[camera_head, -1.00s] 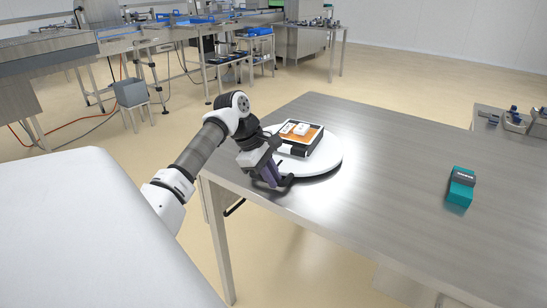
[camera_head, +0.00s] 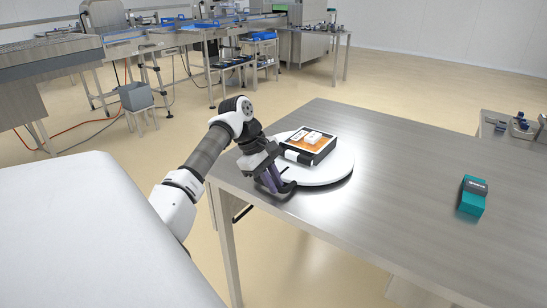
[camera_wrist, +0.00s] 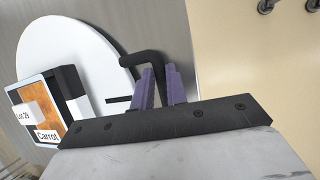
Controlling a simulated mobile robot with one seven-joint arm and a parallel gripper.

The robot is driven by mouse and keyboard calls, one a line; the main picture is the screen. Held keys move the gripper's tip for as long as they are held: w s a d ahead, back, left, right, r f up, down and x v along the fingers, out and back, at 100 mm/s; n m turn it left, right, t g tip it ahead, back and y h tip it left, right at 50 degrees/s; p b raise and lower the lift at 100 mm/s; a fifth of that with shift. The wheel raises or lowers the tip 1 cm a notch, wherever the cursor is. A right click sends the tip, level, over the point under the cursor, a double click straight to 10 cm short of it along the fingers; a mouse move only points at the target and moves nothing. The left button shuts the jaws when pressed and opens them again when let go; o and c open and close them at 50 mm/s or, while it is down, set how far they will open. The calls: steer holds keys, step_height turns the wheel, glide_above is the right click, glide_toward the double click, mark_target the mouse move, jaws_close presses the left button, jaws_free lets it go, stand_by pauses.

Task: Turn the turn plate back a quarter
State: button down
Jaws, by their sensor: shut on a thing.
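The turn plate (camera_head: 338,169) is a round white disc on the steel table near its left corner. A black bent handle (camera_wrist: 142,57) stands at the edge of the plate (camera_wrist: 92,40). My gripper (camera_head: 279,188) is at the plate's near left edge, its purple fingers (camera_wrist: 160,88) shut on the handle. The fingers hide part of the handle.
A teal device (camera_head: 472,196) lies on the right of the steel table (camera_head: 400,190). The table between it and the plate is clear. A side table (camera_head: 515,128) with metal parts stands at the far right. A grey bin on a stool (camera_head: 136,97) stands on the floor at the left.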

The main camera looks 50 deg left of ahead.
steer(key=shift+s+a, duration=0.1)
steer(key=shift+a, duration=0.05)
steer(key=c, duration=1.4)
jaws_free()
steer(key=shift+a, duration=0.1)
steer(key=v, duration=1.4)
steer(key=shift+f, duration=0.1)
